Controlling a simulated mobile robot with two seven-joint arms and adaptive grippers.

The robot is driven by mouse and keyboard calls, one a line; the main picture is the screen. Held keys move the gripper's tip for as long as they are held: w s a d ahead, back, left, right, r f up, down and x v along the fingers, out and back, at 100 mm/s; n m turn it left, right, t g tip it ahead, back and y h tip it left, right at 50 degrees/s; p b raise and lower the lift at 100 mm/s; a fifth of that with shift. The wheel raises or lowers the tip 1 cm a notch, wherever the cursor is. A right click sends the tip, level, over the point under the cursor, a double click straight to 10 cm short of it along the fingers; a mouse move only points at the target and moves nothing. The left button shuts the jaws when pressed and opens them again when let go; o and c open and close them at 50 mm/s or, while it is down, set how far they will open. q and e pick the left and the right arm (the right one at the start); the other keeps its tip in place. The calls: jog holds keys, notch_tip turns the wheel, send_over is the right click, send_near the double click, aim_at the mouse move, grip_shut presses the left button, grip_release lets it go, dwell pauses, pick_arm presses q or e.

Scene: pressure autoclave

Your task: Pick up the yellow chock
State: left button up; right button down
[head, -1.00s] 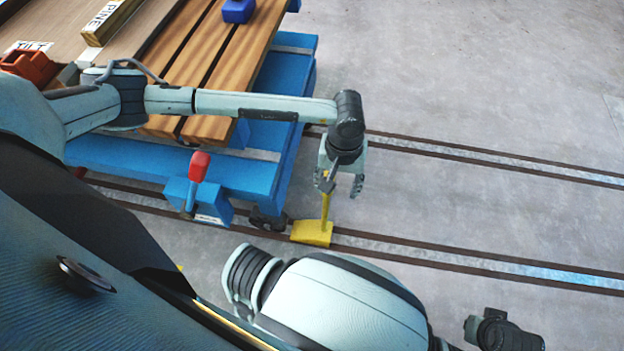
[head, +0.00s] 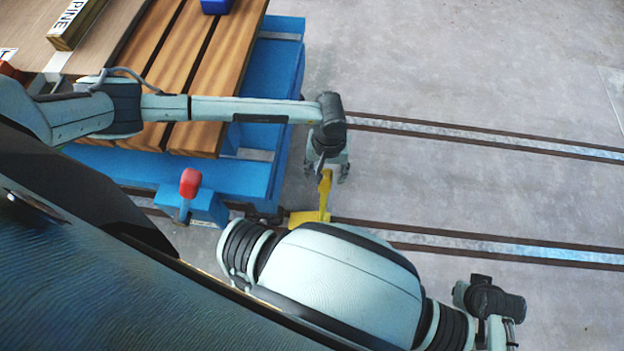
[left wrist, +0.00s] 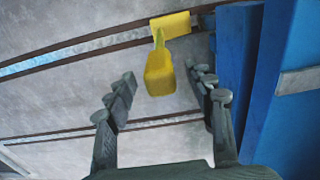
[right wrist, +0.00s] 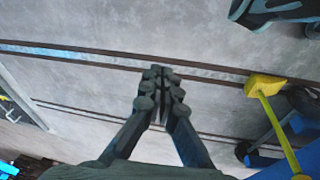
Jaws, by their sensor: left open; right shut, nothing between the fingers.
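The yellow chock (head: 305,219) stands on the floor track beside the blue cart, its yellow handle (head: 325,190) rising toward my left gripper (head: 328,174). In the left wrist view, the chock's block (left wrist: 171,25) is at the top and the broad handle end (left wrist: 160,72) shows in the gap between the spread fingers (left wrist: 166,82). The fingers are open and appear clear of the handle on both sides. My right gripper (right wrist: 160,73) is shut and empty; in its view the chock (right wrist: 265,84) lies to the right, with the handle running down to the lower right.
The blue cart (head: 262,180) with wooden slats (head: 215,75) is left of the chock. A red-knobbed lever (head: 190,182) stands at its near side. Two floor rails run right from the cart. The floor (head: 470,80) to the right is clear.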

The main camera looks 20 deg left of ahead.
pick_arm(q)
jog(key=shift+f, duration=0.45)
grip_shut()
pick_arm(e)
jog(key=shift+w+a+r, duration=0.2)
jog(key=shift+w+r, duration=0.1)
jog(key=shift+w, duration=0.25)
pick_arm(q)
jog(key=shift+w, duration=0.1)
